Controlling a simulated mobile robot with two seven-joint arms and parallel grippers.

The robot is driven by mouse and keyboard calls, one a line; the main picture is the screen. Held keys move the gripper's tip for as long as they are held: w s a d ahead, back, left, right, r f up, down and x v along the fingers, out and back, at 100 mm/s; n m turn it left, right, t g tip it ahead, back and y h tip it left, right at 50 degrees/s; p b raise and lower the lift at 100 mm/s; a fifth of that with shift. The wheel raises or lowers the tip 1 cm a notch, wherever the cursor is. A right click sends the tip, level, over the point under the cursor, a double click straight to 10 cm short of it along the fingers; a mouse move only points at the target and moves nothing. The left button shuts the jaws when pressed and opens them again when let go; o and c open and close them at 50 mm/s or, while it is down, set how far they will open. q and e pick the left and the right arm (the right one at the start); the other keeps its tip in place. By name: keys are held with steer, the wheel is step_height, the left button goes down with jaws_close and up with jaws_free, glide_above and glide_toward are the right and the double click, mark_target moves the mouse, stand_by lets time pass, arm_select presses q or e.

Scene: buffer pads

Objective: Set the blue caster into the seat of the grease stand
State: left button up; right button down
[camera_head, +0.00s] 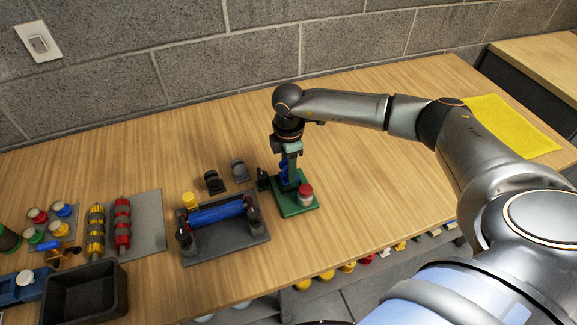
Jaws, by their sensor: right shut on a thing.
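The green grease stand (302,207) sits on the wooden table near the middle of the view. A red and white round part (306,191) stands on its right side. My right gripper (287,167) points down over the back left of the stand, shut on the blue caster (284,174). The caster shows only in part behind the fingers. It is at or just above the stand; I cannot tell whether it touches the seat, which is hidden. My left gripper is not in view.
A dark grey fixture with a blue roller (217,213) stands just left of the stand. Small black and grey brackets (213,182) are behind it. Red and yellow rollers, small coloured casters and a black bin (84,292) are at the far left. The table right of the stand is clear up to a yellow mat (512,124).

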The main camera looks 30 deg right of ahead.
steer(key=shift+f+b, duration=0.75)
steer(key=shift+f, duration=0.35)
stand_by(0.8)
steer(key=shift+c, duration=2.1)
jaws_free()
step_height(320, 180, up, 12)
steer(key=shift+r, duration=0.25)
